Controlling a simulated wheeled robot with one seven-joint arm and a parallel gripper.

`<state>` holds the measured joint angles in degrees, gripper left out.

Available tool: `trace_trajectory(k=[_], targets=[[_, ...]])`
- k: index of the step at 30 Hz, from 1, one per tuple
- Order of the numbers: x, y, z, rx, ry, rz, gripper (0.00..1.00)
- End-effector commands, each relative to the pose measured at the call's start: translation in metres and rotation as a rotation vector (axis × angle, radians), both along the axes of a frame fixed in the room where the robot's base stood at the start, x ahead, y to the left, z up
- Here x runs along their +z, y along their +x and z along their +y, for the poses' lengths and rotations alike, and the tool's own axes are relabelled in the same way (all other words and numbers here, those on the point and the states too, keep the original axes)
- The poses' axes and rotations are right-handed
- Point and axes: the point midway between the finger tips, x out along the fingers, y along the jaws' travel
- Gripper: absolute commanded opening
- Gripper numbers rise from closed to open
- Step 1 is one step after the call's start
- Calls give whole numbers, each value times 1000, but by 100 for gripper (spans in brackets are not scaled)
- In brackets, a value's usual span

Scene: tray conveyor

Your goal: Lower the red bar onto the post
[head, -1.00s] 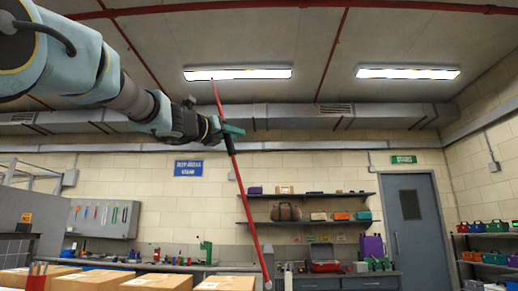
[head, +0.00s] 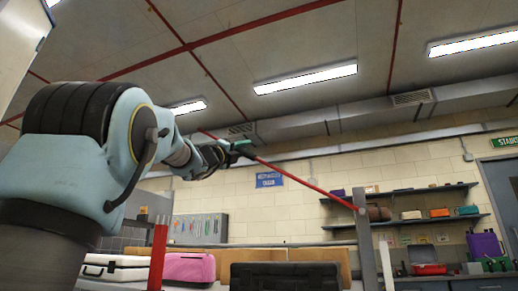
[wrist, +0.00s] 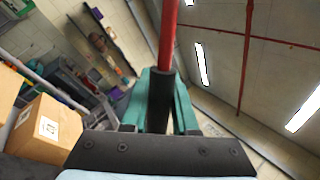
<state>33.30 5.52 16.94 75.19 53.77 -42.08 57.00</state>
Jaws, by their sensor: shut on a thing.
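The red bar (head: 305,179) slants in the head view from its raised left end down to the upper part of a grey post (head: 366,245) at the right. Whether it is hinged there I cannot tell. My gripper (head: 238,152) is shut on the bar near its raised end. In the wrist view the green fingers of my gripper (wrist: 160,102) close around a dark sleeve on the red bar (wrist: 169,35). A short red post (head: 157,257) stands upright at the lower left of the head view, below the bar and apart from it.
Behind the posts are a white case (head: 115,268), a pink case (head: 189,268) and a black case (head: 285,277). Cardboard boxes (wrist: 45,128) show in the wrist view. Wall shelves (head: 432,188) hang at the right. The space around the raised bar looks clear.

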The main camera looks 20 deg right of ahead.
Motion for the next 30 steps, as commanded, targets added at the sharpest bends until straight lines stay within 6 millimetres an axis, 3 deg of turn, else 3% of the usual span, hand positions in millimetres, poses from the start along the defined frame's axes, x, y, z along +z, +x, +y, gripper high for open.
trace_trajectory(k=[1, 18, 30], targets=[[-22, 5, 6, 1, -22, 18, 0], [-143, 38, 47, 0, -284, 233, 0], [-199, 44, 54, -2, -406, 333, 0]])
